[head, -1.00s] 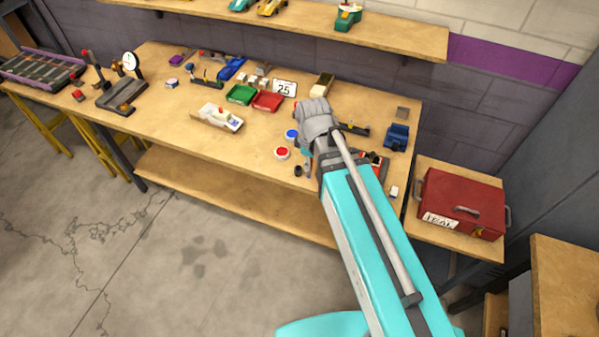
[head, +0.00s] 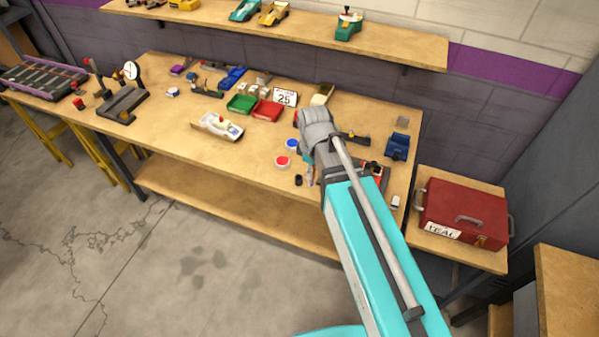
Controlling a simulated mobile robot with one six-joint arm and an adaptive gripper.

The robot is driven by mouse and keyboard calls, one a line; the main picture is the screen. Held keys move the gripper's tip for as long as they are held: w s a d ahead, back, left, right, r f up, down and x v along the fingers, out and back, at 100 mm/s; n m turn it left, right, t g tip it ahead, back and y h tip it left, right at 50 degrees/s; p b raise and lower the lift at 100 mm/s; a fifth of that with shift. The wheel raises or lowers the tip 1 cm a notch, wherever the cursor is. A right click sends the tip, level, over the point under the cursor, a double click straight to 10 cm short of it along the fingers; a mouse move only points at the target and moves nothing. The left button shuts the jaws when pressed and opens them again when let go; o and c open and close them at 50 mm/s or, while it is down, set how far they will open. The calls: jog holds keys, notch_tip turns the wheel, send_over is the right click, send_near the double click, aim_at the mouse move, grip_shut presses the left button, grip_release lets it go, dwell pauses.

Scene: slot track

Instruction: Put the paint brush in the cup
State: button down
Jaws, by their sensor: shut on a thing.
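My gripper (head: 309,160) is mostly hidden behind my own grey wrist, over the right part of the workbench. A thin upright thing, which looks like the paint brush (head: 310,176), shows just below it, and the jaws appear shut on it. A small dark cup-like thing (head: 298,180) stands close to the left of the brush, near the bench's front edge. It is too small to tell for sure that it is the cup. The brush appears beside it, not inside it. Whether the brush tip touches the bench cannot be told.
A red-topped paint pot (head: 282,162) and a blue one (head: 292,144) stand left of my gripper. A white car body (head: 217,126), green tray (head: 241,103) and red tray (head: 267,109) lie farther left. A red toolbox (head: 463,210) is at the right. The front-left bench is clear.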

jog(key=w+a+f+b, duration=0.4)
jog(key=w+f+b, duration=0.3)
jog(key=w, duration=0.2)
jog(key=shift+f, duration=0.35)
jog(key=shift+w+a+f+b, duration=0.1)
jog(key=shift+w+f+b, duration=0.1)
jog(key=shift+f+b, duration=0.8)
jog(key=shift+w+f+b, duration=0.2)
jog(key=shift+f+b, duration=0.75)
jog(key=shift+f, duration=0.05)
jog(key=shift+f, duration=0.1)
jog(key=c, duration=0.5)
grip_release()
